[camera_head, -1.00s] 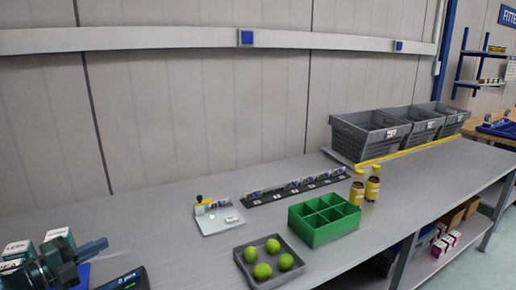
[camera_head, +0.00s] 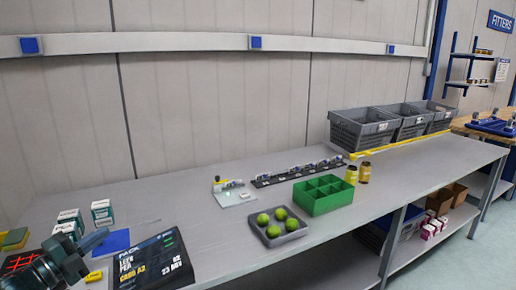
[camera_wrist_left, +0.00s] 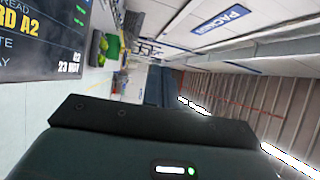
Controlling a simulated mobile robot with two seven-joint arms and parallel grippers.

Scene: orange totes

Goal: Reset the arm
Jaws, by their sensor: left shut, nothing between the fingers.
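My left gripper (camera_head: 92,240) is at the lower left of the head view, over the left end of the grey bench (camera_head: 225,245). Its fingers are together with nothing between them, and they point toward a blue mat (camera_head: 112,243). In the left wrist view a dark part of my own gripper fills the lower half, with a dark screen at the upper left. My right gripper is in neither view.
A dark display (camera_head: 150,262) stands just right of my left gripper. Small white-and-green boxes (camera_head: 102,213) stand behind it. A tray (camera_head: 262,236) of green balls, a green divided box (camera_head: 322,195), yellow jars (camera_head: 364,172) and grey crates (camera_head: 362,130) are farther right.

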